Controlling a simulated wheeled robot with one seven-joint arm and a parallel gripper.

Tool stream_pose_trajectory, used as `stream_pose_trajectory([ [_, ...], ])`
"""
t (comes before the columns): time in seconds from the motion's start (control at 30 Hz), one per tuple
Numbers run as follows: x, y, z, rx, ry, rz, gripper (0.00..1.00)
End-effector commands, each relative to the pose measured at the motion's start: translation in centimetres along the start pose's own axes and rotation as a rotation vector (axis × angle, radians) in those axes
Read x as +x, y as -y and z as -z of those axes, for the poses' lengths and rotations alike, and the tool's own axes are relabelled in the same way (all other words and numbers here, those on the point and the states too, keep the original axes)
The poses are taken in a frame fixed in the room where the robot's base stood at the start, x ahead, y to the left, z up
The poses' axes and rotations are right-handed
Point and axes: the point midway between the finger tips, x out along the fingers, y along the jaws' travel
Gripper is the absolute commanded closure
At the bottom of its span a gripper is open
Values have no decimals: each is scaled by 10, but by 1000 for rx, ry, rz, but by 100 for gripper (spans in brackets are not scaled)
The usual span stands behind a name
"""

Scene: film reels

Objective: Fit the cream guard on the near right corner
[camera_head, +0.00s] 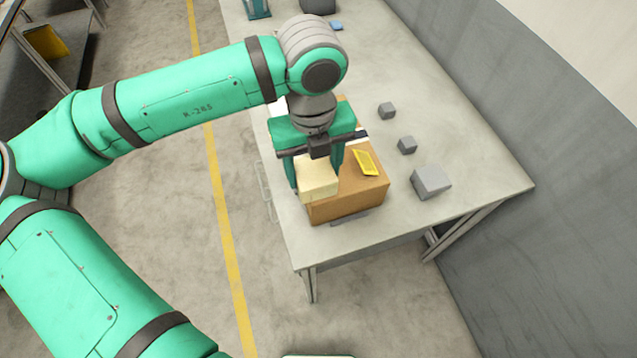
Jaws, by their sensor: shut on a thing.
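My gripper (318,166) points down over the left part of a brown box (348,207) on the table. It is shut on the cream guard (318,181), a pale block-like piece between its fingers. The guard is at the box's near left corner as pictured, overlapping the top and front edges in view. I cannot tell whether it touches the box or hangs just above it. The gripper and arm hide the far left part of the box.
A yellow piece (367,162) lies on the box top. Grey blocks (431,182), (407,145) and (387,111) stand on the table (470,170) right of the box. A grey wall runs along the right. The table's near edge is close to the box.

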Motion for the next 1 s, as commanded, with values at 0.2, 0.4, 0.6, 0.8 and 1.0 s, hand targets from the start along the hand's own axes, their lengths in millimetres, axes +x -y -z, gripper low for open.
stream_pose_trajectory([
  [0.2, 13, 2, 11, -1, 0, -1, 64],
  [0.4, 39, 4, 13, 2, 1, 0, 64],
  [0.6, 46, 5, 13, 3, 1, 1, 64],
  [0.8, 47, 5, 13, 3, 1, 1, 64],
  [1.0, 52, 5, 12, 2, 1, 2, 64],
])
